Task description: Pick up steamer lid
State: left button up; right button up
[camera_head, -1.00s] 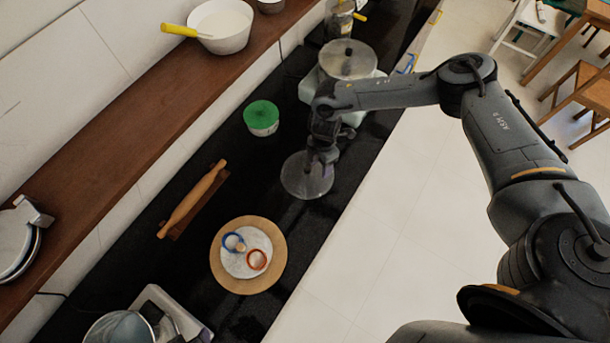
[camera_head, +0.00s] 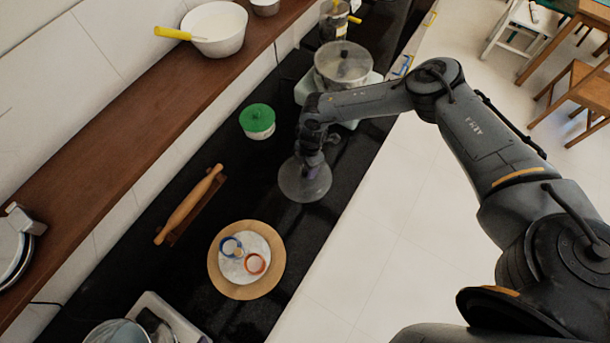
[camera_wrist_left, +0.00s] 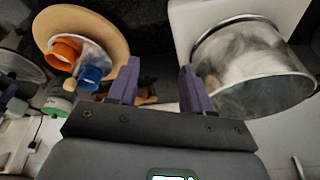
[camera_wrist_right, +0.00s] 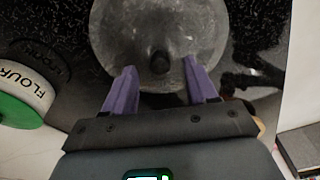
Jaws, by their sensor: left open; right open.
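A round, translucent lid (camera_head: 304,184) lies on the black counter in the head view. In the right wrist view the lid (camera_wrist_right: 160,25) has a dark knob (camera_wrist_right: 160,62) at its middle. My right gripper (camera_wrist_right: 160,67) is open over the lid, its purple fingers on either side of the knob; I cannot tell whether they touch it. In the head view the right gripper (camera_head: 312,171) hides part of the lid. My left gripper (camera_wrist_left: 160,71) shows only in its wrist view, open and empty. A covered steamer pot (camera_head: 342,73) stands beyond the lid.
A green-lidded flour tub (camera_head: 257,122) stands left of the lid. A round wooden board (camera_head: 225,280) with coloured rings and a rolling pin (camera_head: 188,205) lie nearer. An open pot (camera_wrist_left: 250,70) shows in the left wrist view. A brown shelf (camera_head: 120,160) runs along the wall.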

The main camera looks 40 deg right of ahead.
aim_at(305, 175)
jog(key=shift+a+f, duration=0.2)
jog(key=shift+f, duration=1.05)
jog(key=shift+c, duration=0.2)
grip_shut()
